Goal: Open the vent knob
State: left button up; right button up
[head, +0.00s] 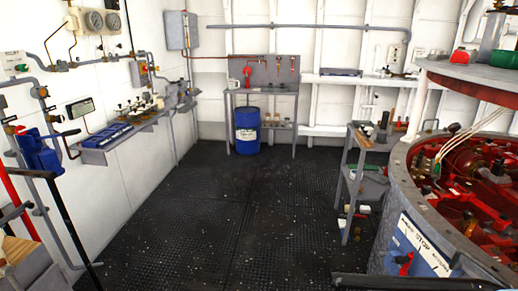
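No knob in the head view can be told for certain as the vent knob. A red lever (405,263) sits on a blue and white plate marked STOP (422,240), on the side of the large round grey housing at right. Small red fittings (248,71) show at the back bench panel. A small green knob (20,68) is on a box on the left wall. Neither of my grippers is in view.
Riveted black deck (230,215) lies clear in the middle. A blue drum (247,138) stands under the grey back bench (290,92). A grey shelf cart (345,185) stands beside the round housing (405,190). A grey wall shelf (98,155) and pipes line the left wall.

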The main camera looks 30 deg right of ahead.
aim_at(467, 215)
jog(key=i+j+z, duration=0.1)
jog(key=i, duration=0.35)
jog(key=i+j, duration=0.1)
jog(key=i, duration=0.3)
jog(key=i+j+z, duration=0.15)
jog(key=i, duration=0.25)
jog(key=i+z, duration=0.75)
jog(key=i+j+z, duration=0.1)
jog(key=z, duration=0.3)
jog(key=i+z, duration=0.25)
jog(key=z, duration=0.15)
jog(key=i+j+z, duration=0.2)
jog(key=z, duration=0.2)
jog(key=i+j+z, duration=0.2)
jog(key=z, duration=0.15)
jog(key=i+j, duration=0.05)
jog(key=i, duration=0.05)
